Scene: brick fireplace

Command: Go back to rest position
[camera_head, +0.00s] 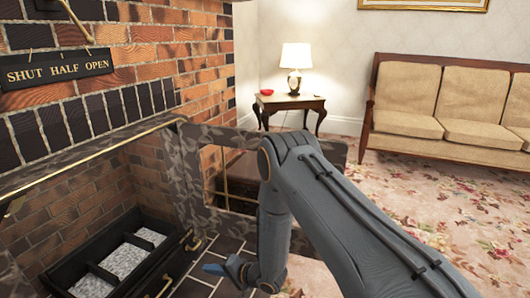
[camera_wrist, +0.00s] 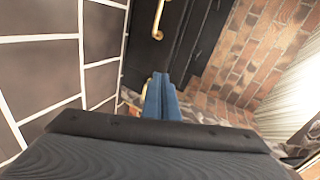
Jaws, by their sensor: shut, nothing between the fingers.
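My gripper (camera_head: 222,268) is low over the dark hearth tiles in the head view, to the right of the black grate. Its blue fingers show in the wrist view (camera_wrist: 161,97), close together with nothing between them. My grey arm reaches in from the lower right and bends down toward the hearth. It hides part of the carpet and of the framed screen behind it.
A brick fireplace (camera_head: 160,45) with a "SHUT HALF OPEN" sign (camera_head: 57,69) fills the left. The black grate (camera_head: 72,268) stands inside. A dark patterned frame (camera_head: 240,139) stands close to my arm. A lamp table (camera_head: 290,101) and sofa (camera_head: 405,90) are farther back, with open carpet (camera_head: 460,215) before them.

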